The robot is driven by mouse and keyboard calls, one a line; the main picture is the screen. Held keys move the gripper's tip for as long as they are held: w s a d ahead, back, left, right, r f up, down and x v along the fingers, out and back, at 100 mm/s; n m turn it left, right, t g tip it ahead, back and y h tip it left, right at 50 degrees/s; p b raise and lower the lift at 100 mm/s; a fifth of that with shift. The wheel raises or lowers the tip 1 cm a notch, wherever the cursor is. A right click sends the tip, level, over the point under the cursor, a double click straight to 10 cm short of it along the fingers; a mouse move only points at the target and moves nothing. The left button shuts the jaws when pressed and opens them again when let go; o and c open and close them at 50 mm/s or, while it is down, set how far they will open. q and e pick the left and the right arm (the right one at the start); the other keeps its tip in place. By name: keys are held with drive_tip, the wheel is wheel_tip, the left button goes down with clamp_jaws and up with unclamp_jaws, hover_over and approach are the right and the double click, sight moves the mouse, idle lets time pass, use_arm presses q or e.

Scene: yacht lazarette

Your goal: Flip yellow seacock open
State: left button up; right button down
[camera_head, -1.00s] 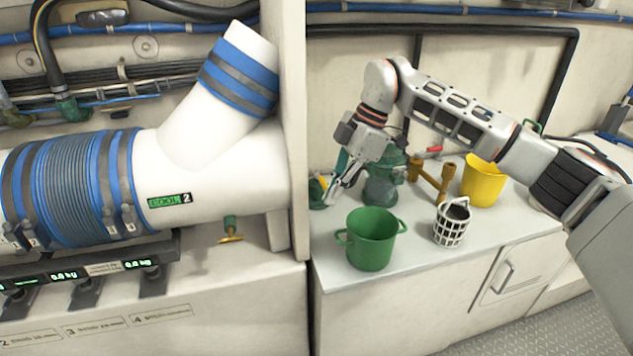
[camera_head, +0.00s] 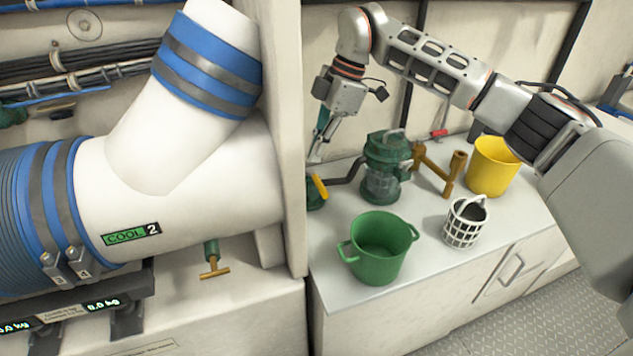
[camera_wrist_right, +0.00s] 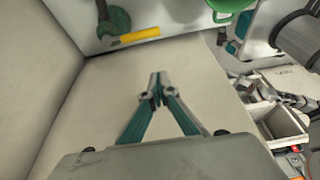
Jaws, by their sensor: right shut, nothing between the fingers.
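The yellow seacock has a green body (camera_head: 314,198) and a yellow lever (camera_head: 320,187). It sits at the left end of the white counter, against the edge of the partition, which may hide part of it. In the right wrist view the yellow lever (camera_wrist_right: 140,34) lies nearly level, extending right from the green body (camera_wrist_right: 114,22). My right gripper (camera_head: 316,156) is above the lever, apart from it. Its fingertips (camera_wrist_right: 158,84) are together with nothing between them. My left gripper is not in view.
A green strainer (camera_head: 386,160) stands right of the seacock, joined by a dark pipe. A green bucket (camera_head: 378,250), a white basket (camera_head: 465,224), a brass fitting (camera_head: 455,174) and a yellow bucket (camera_head: 493,165) stand on the counter (camera_head: 330,270). A large white duct (camera_head: 180,195) fills the left.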

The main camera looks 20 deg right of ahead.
sight(317, 184)
use_arm(q)
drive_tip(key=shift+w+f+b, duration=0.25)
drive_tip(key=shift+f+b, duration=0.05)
drive_tip(key=shift+b, duration=0.8)
use_arm(e)
wheel_tip(317, 184, down, 10)
drive_tip(key=shift+d, duration=0.2)
drive_tip(key=shift+f, duration=0.1)
drive_tip(key=shift+d, duration=0.2)
